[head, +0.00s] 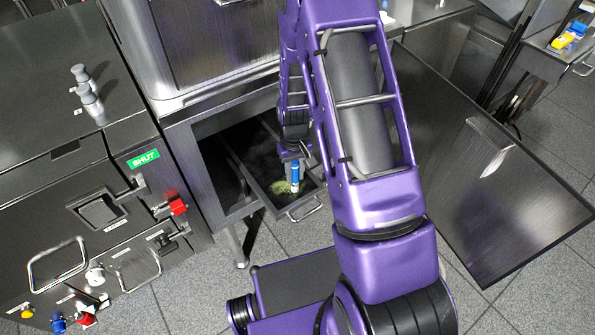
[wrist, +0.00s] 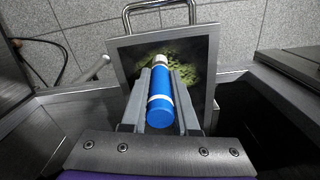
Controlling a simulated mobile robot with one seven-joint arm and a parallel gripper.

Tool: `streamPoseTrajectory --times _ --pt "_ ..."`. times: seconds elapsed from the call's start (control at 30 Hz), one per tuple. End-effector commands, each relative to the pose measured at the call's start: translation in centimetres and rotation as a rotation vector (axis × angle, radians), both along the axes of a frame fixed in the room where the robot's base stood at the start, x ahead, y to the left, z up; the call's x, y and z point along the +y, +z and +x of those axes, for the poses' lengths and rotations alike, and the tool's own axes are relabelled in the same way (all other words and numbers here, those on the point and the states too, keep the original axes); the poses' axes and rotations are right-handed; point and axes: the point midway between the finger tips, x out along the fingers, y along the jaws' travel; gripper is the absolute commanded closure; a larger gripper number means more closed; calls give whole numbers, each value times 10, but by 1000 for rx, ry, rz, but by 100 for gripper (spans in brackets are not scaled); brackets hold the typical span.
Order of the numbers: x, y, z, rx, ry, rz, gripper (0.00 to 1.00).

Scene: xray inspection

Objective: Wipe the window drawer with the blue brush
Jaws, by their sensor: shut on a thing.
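The blue brush (head: 295,172) shows as a blue cylinder with white bands; it also shows in the wrist view (wrist: 160,105). My gripper (wrist: 160,92) is shut on it, one finger on each side. In the head view my gripper (head: 296,165) is partly hidden by my purple arm. The brush is over the window drawer (head: 300,204), which is pulled out of the dark opening. The drawer panel (wrist: 122,60) has a green-yellow patch (wrist: 196,50) on its dark surface. The brush's far end is over that patch; I cannot tell whether it touches.
A large open door panel (head: 510,215) stands at the right. A steel cabinet (head: 75,150) with a red fitting (head: 177,206) and a green label stands at the left. The drawer handle (head: 305,211) sticks out over the tiled floor. Opening walls flank my gripper.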

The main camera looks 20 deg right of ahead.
Motion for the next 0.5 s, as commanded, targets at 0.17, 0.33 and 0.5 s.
streamPoseTrajectory --times 0.17,0.33,0.5 --pt "0 0 0 0 0 0 100" --pt "3 0 -1 0 1 0 100" --pt "10 0 -3 -1 2 0 100"
